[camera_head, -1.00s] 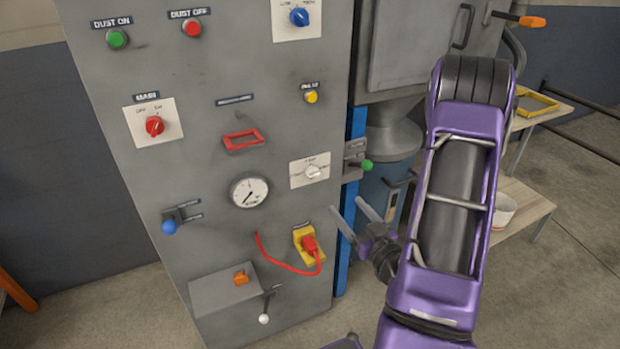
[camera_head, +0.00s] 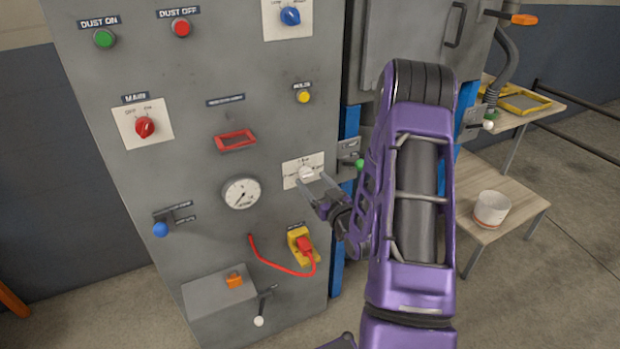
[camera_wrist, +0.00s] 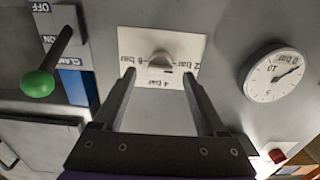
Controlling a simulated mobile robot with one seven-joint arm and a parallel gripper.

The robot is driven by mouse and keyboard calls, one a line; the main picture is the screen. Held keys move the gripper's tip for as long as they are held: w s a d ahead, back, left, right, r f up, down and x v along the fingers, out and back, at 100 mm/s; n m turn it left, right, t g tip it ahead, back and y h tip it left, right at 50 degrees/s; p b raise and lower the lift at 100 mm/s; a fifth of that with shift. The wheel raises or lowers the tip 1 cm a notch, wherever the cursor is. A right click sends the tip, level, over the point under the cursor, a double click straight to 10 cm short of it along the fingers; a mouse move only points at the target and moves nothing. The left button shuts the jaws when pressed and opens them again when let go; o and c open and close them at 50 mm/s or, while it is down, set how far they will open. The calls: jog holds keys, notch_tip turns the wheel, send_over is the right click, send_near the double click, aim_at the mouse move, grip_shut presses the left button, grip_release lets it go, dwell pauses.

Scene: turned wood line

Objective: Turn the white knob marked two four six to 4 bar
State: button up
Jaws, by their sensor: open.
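The white knob (camera_head: 306,173) sits on a white plate (camera_head: 290,178) on the grey cabinet front. In the wrist view the knob (camera_wrist: 160,62) shows upside down, with 2 bar to its right, 4 bar below and 6 bar to its left on the plate (camera_wrist: 195,45). Which mark the knob points to is hard to tell. My gripper (camera_head: 312,180) is open in front of the plate. In the wrist view its fingertips (camera_wrist: 158,73) lie to either side of the knob, seemingly short of it. Contact cannot be seen.
A round gauge (camera_head: 241,194) is left of the plate, its needle near 0 bar in the wrist view. A green-knobbed lever (camera_wrist: 38,83) stands out close by. A red plug with cable (camera_head: 304,244) is below. A yellow button (camera_head: 304,96) is above.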

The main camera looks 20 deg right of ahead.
aim_at(306, 174)
jog(key=shift+w, duration=1.3)
grip_shut()
